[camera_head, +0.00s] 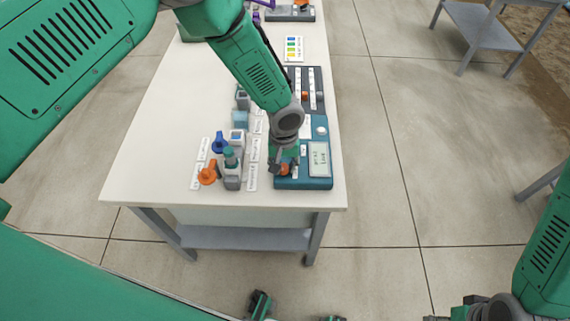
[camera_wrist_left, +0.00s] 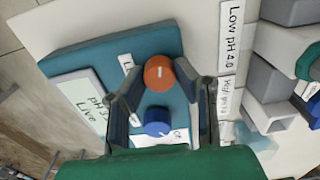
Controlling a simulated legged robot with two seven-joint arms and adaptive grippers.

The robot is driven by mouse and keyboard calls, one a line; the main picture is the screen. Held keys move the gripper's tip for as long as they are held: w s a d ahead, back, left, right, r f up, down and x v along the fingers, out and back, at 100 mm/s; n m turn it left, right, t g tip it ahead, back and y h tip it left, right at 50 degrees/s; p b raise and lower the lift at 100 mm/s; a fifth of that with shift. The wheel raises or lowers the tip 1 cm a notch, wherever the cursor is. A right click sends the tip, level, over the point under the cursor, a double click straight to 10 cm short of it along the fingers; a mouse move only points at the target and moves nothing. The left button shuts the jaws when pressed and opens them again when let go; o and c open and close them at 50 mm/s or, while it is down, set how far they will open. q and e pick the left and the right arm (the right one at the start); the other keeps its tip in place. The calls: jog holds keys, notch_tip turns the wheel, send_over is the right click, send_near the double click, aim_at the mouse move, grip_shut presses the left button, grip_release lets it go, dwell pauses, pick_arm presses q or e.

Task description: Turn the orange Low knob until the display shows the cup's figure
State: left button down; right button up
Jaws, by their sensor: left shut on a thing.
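The orange knob (camera_wrist_left: 158,73) sits on the teal meter box (camera_wrist_left: 60,66), with a pale line across its top. My left gripper (camera_wrist_left: 160,76) is shut on it, one finger on each side; in the head view the gripper (camera_head: 283,162) partly hides the orange knob (camera_head: 284,170). A blue knob (camera_wrist_left: 157,122) lies between the fingers, nearer the palm. The pale display (camera_wrist_left: 82,106) reads pH 3 with a further digit I cannot make out, and "Live". A label (camera_wrist_left: 231,40) reads "Low pH 4.0". My right gripper (camera_head: 468,308) is at the bottom right, its fingers unclear.
Grey holders, a cup with a green top (camera_head: 231,158), a blue handle (camera_head: 220,142) and an orange handle (camera_head: 208,174) stand left of the meter box. A dark panel (camera_head: 318,88) with sliders lies behind. The table's left part (camera_head: 150,150) is clear.

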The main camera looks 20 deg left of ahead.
aim_at(284, 166)
dwell(0.4)
pick_arm(q)
jog(key=shift+d, duration=0.15)
jog(key=c, duration=1.3)
grip_release()
jog(key=shift+r, duration=0.5)
notch_tip(284, 166, up, 11)
jog(key=shift+f, duration=0.1)
